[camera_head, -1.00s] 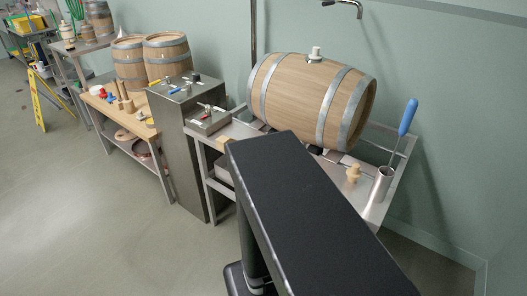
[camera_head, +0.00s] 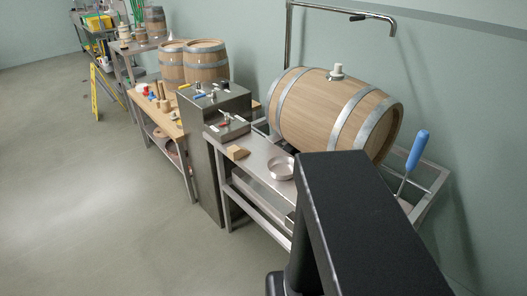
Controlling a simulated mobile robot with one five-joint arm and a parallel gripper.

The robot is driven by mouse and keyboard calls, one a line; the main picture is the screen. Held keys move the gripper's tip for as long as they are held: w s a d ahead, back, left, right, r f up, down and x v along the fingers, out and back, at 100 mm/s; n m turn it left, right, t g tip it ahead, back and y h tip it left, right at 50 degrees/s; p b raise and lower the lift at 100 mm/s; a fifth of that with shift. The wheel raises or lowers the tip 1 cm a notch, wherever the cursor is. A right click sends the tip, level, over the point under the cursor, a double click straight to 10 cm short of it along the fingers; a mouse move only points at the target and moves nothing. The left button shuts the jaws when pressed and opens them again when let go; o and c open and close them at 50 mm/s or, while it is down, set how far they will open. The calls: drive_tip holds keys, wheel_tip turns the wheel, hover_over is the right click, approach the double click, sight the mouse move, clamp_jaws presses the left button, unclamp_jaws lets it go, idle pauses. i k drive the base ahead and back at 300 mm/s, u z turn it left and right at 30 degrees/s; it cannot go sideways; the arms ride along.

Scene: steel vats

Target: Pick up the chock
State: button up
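A small tan wooden block, which looks like the chock (camera_head: 237,152), lies on the left end of the steel table (camera_head: 258,150), near its front edge. It lies left of a shallow round dish (camera_head: 281,168) and in front of a barrel lying on its side (camera_head: 328,112). My black arm link fills the lower right and hides the right part of the table. My gripper is not in view, so I cannot see whether it holds anything.
A steel cabinet (camera_head: 205,165) with small fittings on top stands left of the table. A blue-handled tool (camera_head: 417,150) stands at the table's right end. A wooden bench (camera_head: 168,125) with two upright barrels is further back.

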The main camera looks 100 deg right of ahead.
sight(235, 153)
drive_tip(key=u, duration=0.1)
drive_tip(key=k, duration=0.45)
drive_tip(key=z, duration=0.95)
drive_tip(key=i, duration=0.4)
drive_tip(key=u, duration=0.1)
